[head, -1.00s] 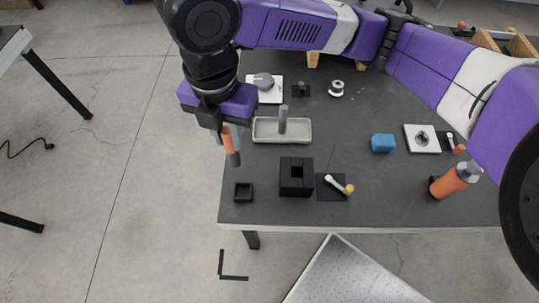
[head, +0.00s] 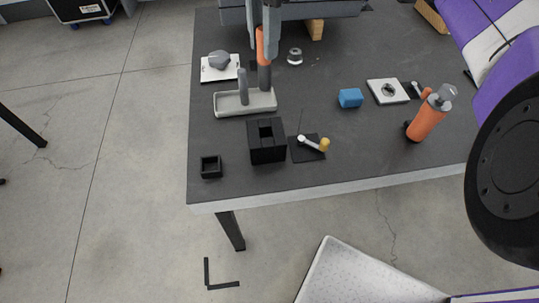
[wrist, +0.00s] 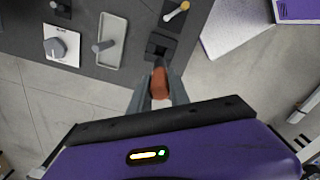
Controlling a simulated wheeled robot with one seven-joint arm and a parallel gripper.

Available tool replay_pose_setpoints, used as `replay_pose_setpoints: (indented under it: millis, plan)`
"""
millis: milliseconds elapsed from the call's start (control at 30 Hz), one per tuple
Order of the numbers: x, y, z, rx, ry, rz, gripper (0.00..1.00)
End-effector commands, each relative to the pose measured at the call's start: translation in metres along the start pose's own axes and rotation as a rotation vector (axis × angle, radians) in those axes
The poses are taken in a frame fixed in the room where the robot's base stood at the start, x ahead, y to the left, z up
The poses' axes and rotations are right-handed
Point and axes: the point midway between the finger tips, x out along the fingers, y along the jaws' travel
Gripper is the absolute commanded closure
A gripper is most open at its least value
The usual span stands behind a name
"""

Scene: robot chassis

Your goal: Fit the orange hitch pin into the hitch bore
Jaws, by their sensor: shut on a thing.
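The orange hitch pin (head: 261,44) has an orange upper part and a grey lower end. My gripper (head: 262,36) is shut on its orange part and holds it upright, grey end down. In the head view the pin's lower end overlaps the right end of the grey tray. The black block (head: 267,152) with a dark opening in its top looks like the hitch bore. The pin is apart from this block in the head view. In the wrist view the pin's orange end (wrist: 160,84) shows between the fingers, with the block (wrist: 160,46) just beyond.
A grey tray (head: 226,109) with an upright grey peg stands behind the block. A small black open box (head: 211,167) is at left, a crank with a yellow knob (head: 324,145) at right. A blue block (head: 350,98) and an orange bottle (head: 428,118) stand farther right.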

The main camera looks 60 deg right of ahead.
Motion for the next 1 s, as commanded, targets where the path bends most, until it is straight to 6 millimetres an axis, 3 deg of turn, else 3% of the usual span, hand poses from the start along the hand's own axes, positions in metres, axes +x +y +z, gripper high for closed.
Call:
replay_pose_setpoints:
  millis: [167,700,1000]
  plan:
    - [0.019,-0.002,-0.001,0.024,0.003,-0.003,1.0]
    - [0.142,-0.002,0.0,0.023,0.001,-0.002,1.0]
    - [0.164,-0.001,-0.001,0.022,0.001,-0.001,1.0]
